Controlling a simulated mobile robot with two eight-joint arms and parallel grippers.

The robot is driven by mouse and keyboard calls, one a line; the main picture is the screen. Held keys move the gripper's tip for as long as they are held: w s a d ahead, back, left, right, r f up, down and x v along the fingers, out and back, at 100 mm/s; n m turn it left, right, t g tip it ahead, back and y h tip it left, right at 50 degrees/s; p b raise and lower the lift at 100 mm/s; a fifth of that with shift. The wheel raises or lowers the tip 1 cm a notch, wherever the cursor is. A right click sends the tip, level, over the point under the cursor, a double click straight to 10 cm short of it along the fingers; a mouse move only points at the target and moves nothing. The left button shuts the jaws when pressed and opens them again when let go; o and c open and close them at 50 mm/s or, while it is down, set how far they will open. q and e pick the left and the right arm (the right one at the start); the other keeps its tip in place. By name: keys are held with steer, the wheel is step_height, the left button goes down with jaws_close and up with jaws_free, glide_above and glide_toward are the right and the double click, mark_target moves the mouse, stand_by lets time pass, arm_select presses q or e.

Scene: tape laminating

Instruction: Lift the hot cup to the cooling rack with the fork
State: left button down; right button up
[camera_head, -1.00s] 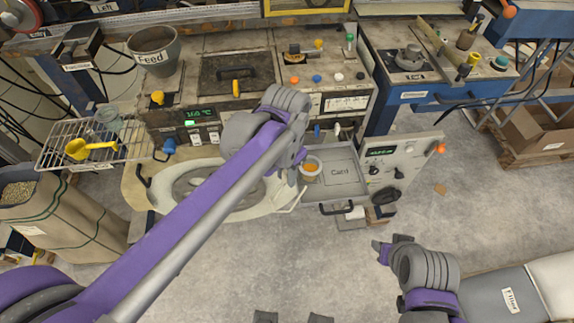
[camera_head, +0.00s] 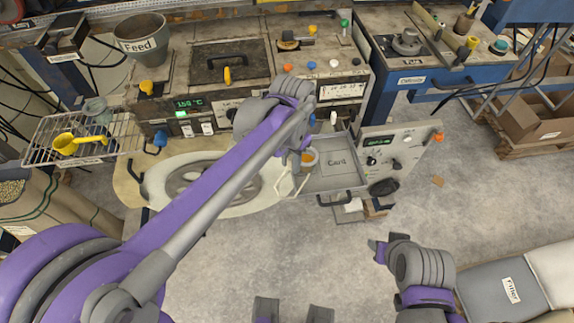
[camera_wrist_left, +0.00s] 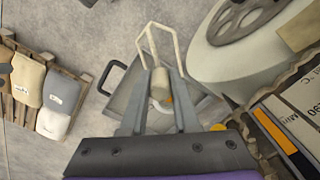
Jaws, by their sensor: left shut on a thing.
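The hot cup (camera_head: 309,158), pale with orange contents, sits at the left end of the open drawer labelled Card (camera_head: 338,179). My left gripper (camera_head: 302,160) is right beside it and partly covers it. In the left wrist view this gripper (camera_wrist_left: 160,88) is shut on the pale handle of the fork (camera_wrist_left: 149,40), whose white prongs point away. Some orange shows behind the handle. I cannot tell whether the fork touches the cup. The wire cooling rack (camera_head: 40,150) is at the far left. My right gripper (camera_head: 378,250) is low on the right, its jaws unclear.
A round pale machine (camera_head: 238,203) with a wheel-like top lies between the rack and drawer. A control panel (camera_head: 400,150) borders the drawer's right.

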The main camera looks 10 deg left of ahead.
arm_select(q)
steer(key=w+d+p, duration=0.1)
steer(key=w+d, duration=0.2)
steer(key=w, duration=0.5)
steer(key=shift+d, duration=0.2)
arm_select(e)
steer(key=shift+w+r, duration=0.15)
steer(key=shift+r, duration=0.45)
arm_select(q)
steer(key=shift+w, duration=0.15)
steer(key=shift+r, duration=0.1)
arm_select(e)
steer(key=shift+r, duration=0.15)
arm_select(q)
step_height(320, 180, up, 7)
steer(key=p, duration=0.4)
steer(key=shift+r, duration=0.15)
arm_select(e)
steer(key=shift+w+r, duration=0.3)
steer(key=shift+r, duration=0.55)
steer(key=shift+w+r, duration=0.3)
steer(key=shift+r, duration=0.5)
steer(key=shift+w+r, duration=0.3)
steer(key=shift+r, duration=0.55)
